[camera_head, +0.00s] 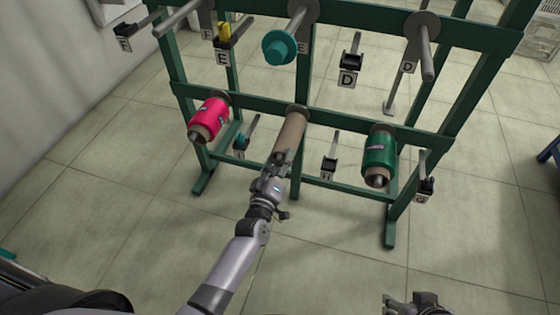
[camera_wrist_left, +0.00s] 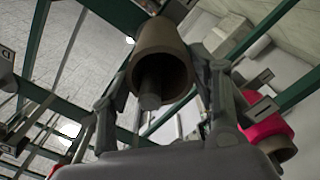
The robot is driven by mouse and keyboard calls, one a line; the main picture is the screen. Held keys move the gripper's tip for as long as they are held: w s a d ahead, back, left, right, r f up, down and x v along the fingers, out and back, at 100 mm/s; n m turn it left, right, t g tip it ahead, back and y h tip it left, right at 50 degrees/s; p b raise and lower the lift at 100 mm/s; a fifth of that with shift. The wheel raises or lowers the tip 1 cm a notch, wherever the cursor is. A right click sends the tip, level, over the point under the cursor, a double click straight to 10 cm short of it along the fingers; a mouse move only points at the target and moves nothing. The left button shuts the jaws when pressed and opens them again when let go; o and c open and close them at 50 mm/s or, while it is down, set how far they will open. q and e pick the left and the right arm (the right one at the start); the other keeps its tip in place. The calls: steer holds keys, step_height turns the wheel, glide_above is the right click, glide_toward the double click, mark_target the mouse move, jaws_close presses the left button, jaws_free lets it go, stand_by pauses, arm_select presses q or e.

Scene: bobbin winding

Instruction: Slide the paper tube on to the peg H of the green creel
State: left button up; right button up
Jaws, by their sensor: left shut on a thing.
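The brown paper tube (camera_head: 289,136) is around the middle peg of the green creel's (camera_head: 345,123) lower rail, its far end close to the round plate at the rail. In the left wrist view, the tube's (camera_wrist_left: 162,48) open end faces me, and the grey peg's tip (camera_wrist_left: 150,92) shows inside it. My left gripper (camera_head: 285,160) is shut on the near part of the tube; its fingers flank the tube in the left wrist view (camera_wrist_left: 165,95). A tag, likely H (camera_head: 327,176), hangs right of the tube. My right gripper (camera_head: 415,301) is partly cut off at the bottom edge.
A pink bobbin (camera_head: 209,119) and a green bobbin (camera_head: 380,152) sit on the lower pegs either side. Small tagged arms stick out in front of the creel. The floor in front is clear.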

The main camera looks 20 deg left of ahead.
arm_select(q)
steer(key=o, duration=1.4)
steer(key=shift+s, duration=0.15)
steer(key=shift+s+f, duration=0.1)
steer(key=shift+s, duration=0.2)
steer(key=s, duration=1.1)
steer(key=shift+s+a, duration=0.1)
steer(key=shift+a, duration=0.1)
